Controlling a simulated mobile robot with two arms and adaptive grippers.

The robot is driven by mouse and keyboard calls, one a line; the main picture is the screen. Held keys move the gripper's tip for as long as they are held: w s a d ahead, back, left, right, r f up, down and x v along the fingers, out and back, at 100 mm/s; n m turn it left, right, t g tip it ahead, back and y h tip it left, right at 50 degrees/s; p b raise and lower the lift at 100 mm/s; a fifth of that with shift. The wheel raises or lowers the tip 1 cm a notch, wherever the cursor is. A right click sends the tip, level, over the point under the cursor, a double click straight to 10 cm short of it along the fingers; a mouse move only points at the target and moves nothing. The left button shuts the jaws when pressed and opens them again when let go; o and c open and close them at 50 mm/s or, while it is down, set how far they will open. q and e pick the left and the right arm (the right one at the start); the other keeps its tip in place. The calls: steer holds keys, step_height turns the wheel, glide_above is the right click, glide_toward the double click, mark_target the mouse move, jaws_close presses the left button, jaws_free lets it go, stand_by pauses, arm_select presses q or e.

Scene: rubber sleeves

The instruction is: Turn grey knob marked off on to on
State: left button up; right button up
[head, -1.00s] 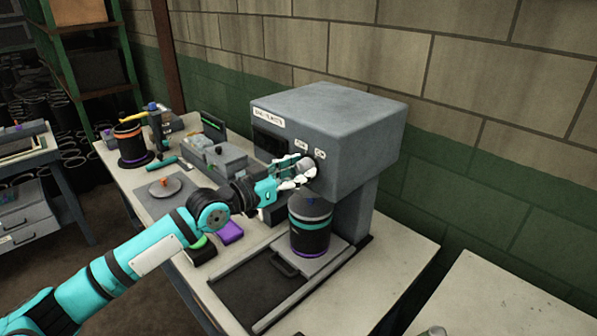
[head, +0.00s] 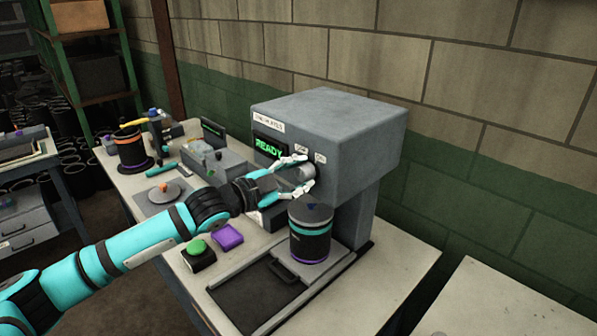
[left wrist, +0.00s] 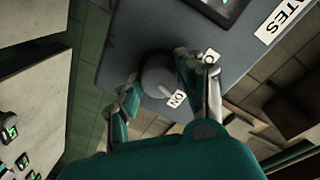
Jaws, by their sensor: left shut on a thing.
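The grey knob (head: 307,172) is on the front of the grey machine head (head: 345,125). My left gripper (head: 300,175) has one finger on each side of the knob and is shut on it. In the left wrist view the round knob (left wrist: 157,75) sits between the fingertips, and its white pointer mark points toward the label "ON" (left wrist: 177,98). A second label (left wrist: 211,57) is partly hidden by a finger. The machine's display (head: 269,148) shows green "READY". My right gripper is not in view.
A dark banded canister (head: 310,240) stands under the machine head, close below my gripper. A green button box (head: 198,257) and a purple block (head: 228,236) lie on the bench in front. The bench (head: 390,262) is bare at the right.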

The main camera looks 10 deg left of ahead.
arm_select(q)
steer(key=shift+m+p, duration=0.5)
steer(key=shift+m, duration=0.6)
steer(key=o, duration=1.2)
steer(key=shift+c, duration=0.2)
steer(key=v, duration=1.2)
steer(key=shift+d, duration=0.1)
